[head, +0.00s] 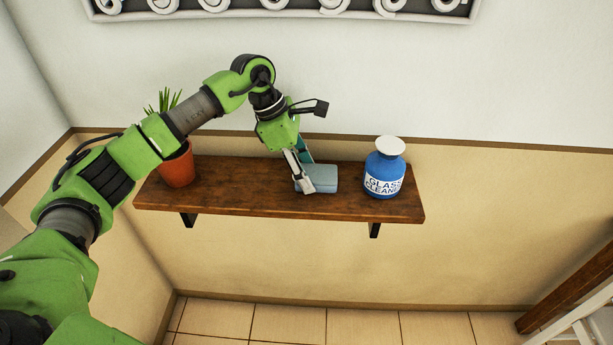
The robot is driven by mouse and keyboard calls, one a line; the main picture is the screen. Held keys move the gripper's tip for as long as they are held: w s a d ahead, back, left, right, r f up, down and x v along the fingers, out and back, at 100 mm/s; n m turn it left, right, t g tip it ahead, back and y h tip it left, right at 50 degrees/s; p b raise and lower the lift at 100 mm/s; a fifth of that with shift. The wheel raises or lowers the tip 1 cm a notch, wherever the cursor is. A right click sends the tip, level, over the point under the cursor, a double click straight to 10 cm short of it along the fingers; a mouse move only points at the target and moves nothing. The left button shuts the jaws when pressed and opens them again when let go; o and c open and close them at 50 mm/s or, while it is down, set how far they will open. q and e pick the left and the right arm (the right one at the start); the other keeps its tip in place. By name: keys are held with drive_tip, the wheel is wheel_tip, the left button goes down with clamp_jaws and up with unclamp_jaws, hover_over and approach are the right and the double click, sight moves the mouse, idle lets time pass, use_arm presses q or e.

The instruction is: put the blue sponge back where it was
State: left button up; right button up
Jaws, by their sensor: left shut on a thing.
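The blue sponge (322,179) is a pale blue block on the middle of the brown wooden wall shelf (235,188), right of centre. My left gripper (303,176) reaches down from above and is shut on the sponge at its left side. The fingers hide part of the sponge's left end. The sponge is at the shelf's surface; I cannot tell whether it rests on it fully. My right gripper is not in the head view.
A potted plant (177,168) stands at the shelf's left end, partly behind my left arm. A blue glass cleaner bottle (384,168) with a white top stands right of the sponge, a small gap away. Bare shelf lies between plant and sponge.

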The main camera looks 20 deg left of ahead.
use_arm(q)
drive_tip(key=shift+f, duration=0.15)
drive_tip(key=o, duration=1)
drive_tip(key=shift+r, duration=0.25)
drive_tip(key=shift+a+r, duration=0.1)
drive_tip(key=shift+r, duration=0.15)
drive_tip(key=b+v, duration=0.2)
drive_tip(key=v, duration=0.9)
drive_tip(key=shift+s+a+r, duration=0.1)
drive_tip(key=shift+r, duration=0.1)
